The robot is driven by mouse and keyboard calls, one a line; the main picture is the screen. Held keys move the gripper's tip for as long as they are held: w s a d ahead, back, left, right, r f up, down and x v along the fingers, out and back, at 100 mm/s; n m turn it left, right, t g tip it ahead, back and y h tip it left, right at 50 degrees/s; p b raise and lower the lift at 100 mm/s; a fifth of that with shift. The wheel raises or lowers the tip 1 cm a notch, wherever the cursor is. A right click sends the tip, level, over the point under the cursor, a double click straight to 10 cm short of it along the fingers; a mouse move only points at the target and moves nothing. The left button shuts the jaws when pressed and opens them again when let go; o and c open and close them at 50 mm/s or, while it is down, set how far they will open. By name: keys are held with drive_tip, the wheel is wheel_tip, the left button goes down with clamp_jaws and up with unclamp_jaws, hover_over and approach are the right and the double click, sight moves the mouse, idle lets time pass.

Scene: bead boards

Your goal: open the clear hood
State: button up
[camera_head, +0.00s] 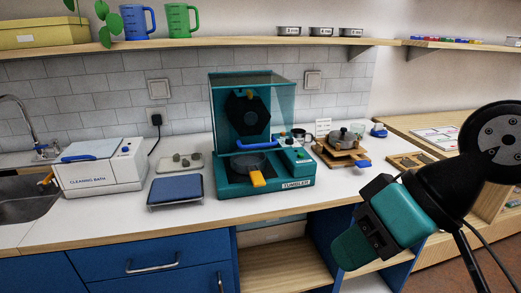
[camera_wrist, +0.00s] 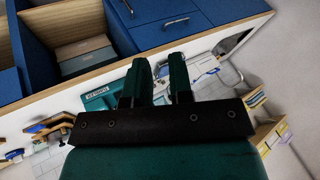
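The teal tumbler (camera_head: 233,188) stands on the white counter, with its label at the front right. Its clear hood (camera_head: 272,98) surrounds a black hexagonal drum (camera_head: 247,112) and looks lowered. A blue handle (camera_head: 258,145) runs along the hood's lower front edge. My gripper (camera_head: 348,250) is at the lower right, in front of the counter and well apart from the hood. In the wrist view my gripper (camera_wrist: 158,78) shows two fingers with a gap and nothing between them. Part of the tumbler (camera_wrist: 96,98) shows upside down behind the fingers; the hood is not clearly visible there.
A shelf (camera_head: 150,47) runs above.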

drive_tip(key=w+a+f+m+t+y+b, duration=0.3)
drive_tip(key=w+a+f+y+b, duration=0.1)
drive_tip(key=w+a+y+b, duration=0.15)
drive_tip(key=m+t+b, duration=0.8)
drive_tip(key=m+t, duration=0.3)
drive_tip(key=m, duration=0.2)
approach(262, 146)
drive_tip(key=p+x, duration=0.9)
drive_tip(key=p, duration=0.4)
drive_tip(key=shift+r, duration=0.2)
drive_tip(key=shift+w+a+f+p, duration=0.1)
drive_tip(key=shift+w+a+p, duration=0.2)
drive_tip(key=shift+w+a, duration=0.25)
drive_tip(key=shift+d, duration=0.1)
drive_tip(key=shift+c, duration=0.3)
clamp_jaws()
